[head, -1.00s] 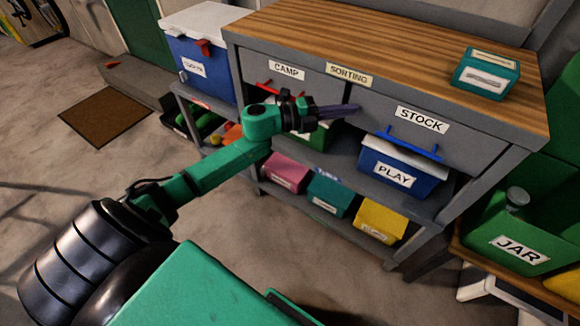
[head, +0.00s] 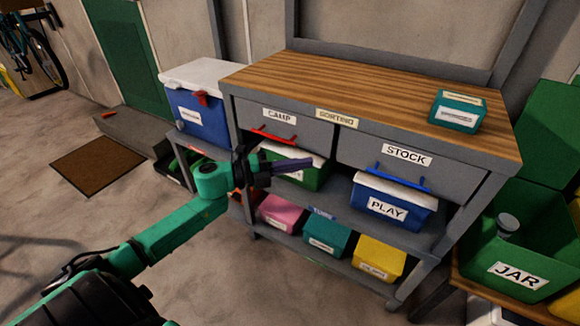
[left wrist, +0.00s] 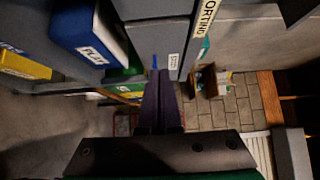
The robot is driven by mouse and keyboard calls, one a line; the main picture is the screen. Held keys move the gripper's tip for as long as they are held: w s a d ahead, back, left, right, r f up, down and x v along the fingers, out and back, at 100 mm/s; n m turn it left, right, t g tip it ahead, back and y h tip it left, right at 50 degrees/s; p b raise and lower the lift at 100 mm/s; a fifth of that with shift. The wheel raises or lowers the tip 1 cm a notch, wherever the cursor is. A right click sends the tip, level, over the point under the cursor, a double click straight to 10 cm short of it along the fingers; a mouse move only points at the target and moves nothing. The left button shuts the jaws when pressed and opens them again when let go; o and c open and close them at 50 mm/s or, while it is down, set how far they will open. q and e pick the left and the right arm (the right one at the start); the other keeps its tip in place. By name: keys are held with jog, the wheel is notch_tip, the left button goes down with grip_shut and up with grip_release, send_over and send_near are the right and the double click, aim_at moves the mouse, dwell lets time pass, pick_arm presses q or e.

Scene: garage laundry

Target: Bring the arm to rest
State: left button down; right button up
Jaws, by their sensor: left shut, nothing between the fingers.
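My left gripper (head: 306,163) is shut and empty, its two dark purple fingers pressed together. In the head view it hangs in front of the workbench (head: 355,82), below the CAMP drawer (head: 285,122), and overlaps the green box (head: 312,178) on the shelf. I cannot tell whether it touches anything. In the left wrist view its fingers (left wrist: 160,95) point toward the bench's grey drawer fronts. The green arm is stretched forward from the lower left. My right gripper is not in view.
The STOCK drawer (head: 408,172) is right of CAMP; both look closed. A blue PLAY box (head: 390,200) sits on the shelf, with pink, teal and yellow bins below. A blue cooler (head: 198,112) stands left, a green JAR crate (head: 515,270) right. The floor at left is mostly clear.

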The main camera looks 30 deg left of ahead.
pick_arm(q)
jog(key=a+f+n+t+y, duration=0.3)
jog(key=a+f+n+y, duration=0.5)
jog(key=a+f+n, duration=0.4)
jog(key=s+f+n+g+y, duration=0.3)
jog(key=s+f+n, duration=0.1)
jog(key=f, duration=0.7)
jog(key=s+f+n+g+y, duration=0.2)
jog(key=s+f+n+y, duration=0.15)
jog(key=f, duration=0.85)
jog(key=s+d+f+n+g+h, duration=0.1)
jog(key=s+d+f+n+g, duration=0.35)
jog(key=s+f, duration=0.6)
jog(key=s+d+f+n+g+h, duration=0.1)
jog(key=s+d+f+g, duration=0.5)
jog(key=s, duration=0.7)
jog(key=s+r+p, duration=0.4)
jog(key=r+p, duration=0.2)
jog(key=p, duration=0.3)
jog(key=s+a+r+p, duration=0.1)
jog(key=s+r+p, duration=0.3)
jog(key=r+p, duration=0.3)
jog(key=t+p, duration=0.1)
jog(key=p, duration=0.2)
jog(key=shift+s, duration=0.35)
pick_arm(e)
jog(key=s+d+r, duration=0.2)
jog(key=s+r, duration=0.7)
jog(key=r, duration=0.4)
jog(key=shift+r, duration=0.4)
